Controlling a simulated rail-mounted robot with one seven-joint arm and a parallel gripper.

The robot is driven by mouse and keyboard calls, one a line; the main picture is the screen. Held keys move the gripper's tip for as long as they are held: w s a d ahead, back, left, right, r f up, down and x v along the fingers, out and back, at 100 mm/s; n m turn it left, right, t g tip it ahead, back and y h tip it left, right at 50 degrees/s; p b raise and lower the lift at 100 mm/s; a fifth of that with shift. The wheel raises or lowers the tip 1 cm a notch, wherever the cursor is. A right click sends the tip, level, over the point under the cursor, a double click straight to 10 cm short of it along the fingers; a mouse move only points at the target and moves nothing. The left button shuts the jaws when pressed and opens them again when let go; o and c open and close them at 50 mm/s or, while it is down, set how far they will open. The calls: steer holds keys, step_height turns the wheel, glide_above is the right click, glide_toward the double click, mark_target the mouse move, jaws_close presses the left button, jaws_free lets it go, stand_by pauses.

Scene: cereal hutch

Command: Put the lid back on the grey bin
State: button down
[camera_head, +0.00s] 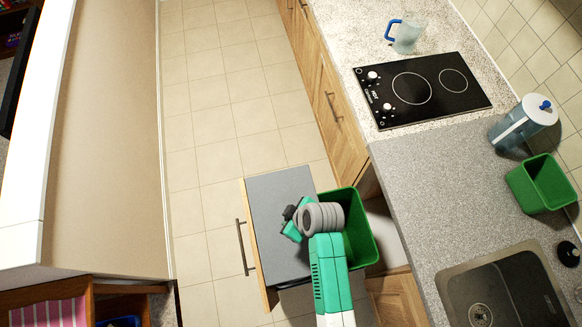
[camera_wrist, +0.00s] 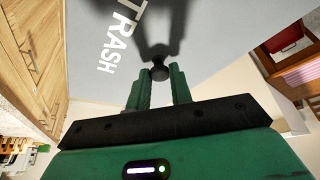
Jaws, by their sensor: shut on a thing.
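The grey lid (camera_head: 276,180) is a flat rectangular panel over the pulled-out wooden drawer. In the wrist view its grey face (camera_wrist: 222,30) carries the white word TRASH and a small black knob (camera_wrist: 160,72). My gripper (camera_wrist: 160,88) is shut on that knob, with one green finger on each side. In the head view my gripper (camera_head: 291,222) is over the middle of the lid, and my arm covers its lower right part. The grey bin itself is hidden. I cannot tell whether the lid rests on it or is held just above.
An open green bin (camera_head: 367,228) stands right beside the lid. The drawer front (camera_head: 257,245) has a metal handle. The counter holds another green container (camera_head: 541,184), a pitcher (camera_head: 520,121), a blue-handled jug (camera_head: 407,36), a cooktop (camera_head: 424,90) and a sink (camera_head: 505,290). Tiled floor (camera_head: 215,130) is clear.

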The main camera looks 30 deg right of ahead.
step_height(320, 180, down, 21)
steer(key=s+b, duration=0.1)
steer(key=b, duration=1.8)
steer(key=shift+a, duration=0.2)
steer(key=shift+s+f+b, duration=0.1)
steer(key=shift+b, duration=0.2)
step_height(320, 180, down, 8)
steer(key=b, duration=0.7)
steer(key=shift+p, duration=0.5)
steer(key=shift+f+p, duration=0.2)
steer(key=shift+p, duration=0.1)
stand_by(0.3)
